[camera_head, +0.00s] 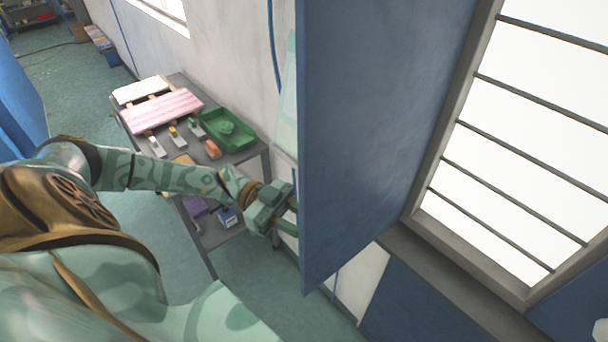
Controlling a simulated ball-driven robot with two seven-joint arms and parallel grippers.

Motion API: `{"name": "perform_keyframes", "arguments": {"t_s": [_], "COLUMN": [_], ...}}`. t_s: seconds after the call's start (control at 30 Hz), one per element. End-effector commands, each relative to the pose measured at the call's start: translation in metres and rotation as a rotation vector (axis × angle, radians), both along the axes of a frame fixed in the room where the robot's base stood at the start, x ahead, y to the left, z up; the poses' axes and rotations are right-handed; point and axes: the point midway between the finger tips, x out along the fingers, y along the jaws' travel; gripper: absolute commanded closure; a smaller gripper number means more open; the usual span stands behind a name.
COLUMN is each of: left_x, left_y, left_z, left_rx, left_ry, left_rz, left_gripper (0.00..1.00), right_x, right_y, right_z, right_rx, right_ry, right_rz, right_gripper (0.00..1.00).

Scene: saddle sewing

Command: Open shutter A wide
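The shutter (380,130), a tall blue panel, stands swung out from the barred window (520,150), so the window is uncovered to its right. No label shows which shutter it is. My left gripper (288,217) is at the shutter's left edge, low down, on the side away from the window. Its fingers seem apart, but their tips are hidden behind the panel. I cannot tell whether they touch or hold it.
A grey table (258,160) against the wall holds a pink striped board (162,110), a green tray (243,143) and small tools. A grey sill (440,270) runs below the window. Green floor (265,290) is clear below my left gripper.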

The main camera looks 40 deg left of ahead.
Motion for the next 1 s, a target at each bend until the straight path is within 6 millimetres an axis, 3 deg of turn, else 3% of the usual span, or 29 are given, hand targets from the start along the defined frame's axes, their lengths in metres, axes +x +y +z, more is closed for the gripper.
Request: {"name": "perform_keyframes", "arguments": {"t_s": [0.17,0.27,0.7,0.83,1.0], "left_x": [-0.001,-0.002,-0.016,-0.019,-0.020], "left_y": [0.004,0.016,0.127,0.149,0.161], "left_z": [-0.001,-0.003,-0.006,-0.004,-0.001], "left_rx": [0.000,0.002,0.004,0.003,0.000], "left_ry": [0.001,0.002,0.003,0.001,0.000], "left_rz": [0.000,0.001,0.002,0.001,0.000], "left_gripper": [0.71,0.71,0.71,0.71,0.71], "right_x": [0.000,0.000,-0.003,-0.004,-0.004], "right_y": [0.000,0.000,0.001,0.002,0.002], "right_z": [-0.002,-0.008,-0.053,-0.061,-0.064], "right_rx": [0.000,0.000,0.002,0.002,0.002], "right_ry": [0.000,0.001,0.007,0.008,0.009], "right_rz": [0.000,0.000,0.000,0.000,0.000], "right_gripper": [0.64,0.64,0.64,0.64,0.64]}}
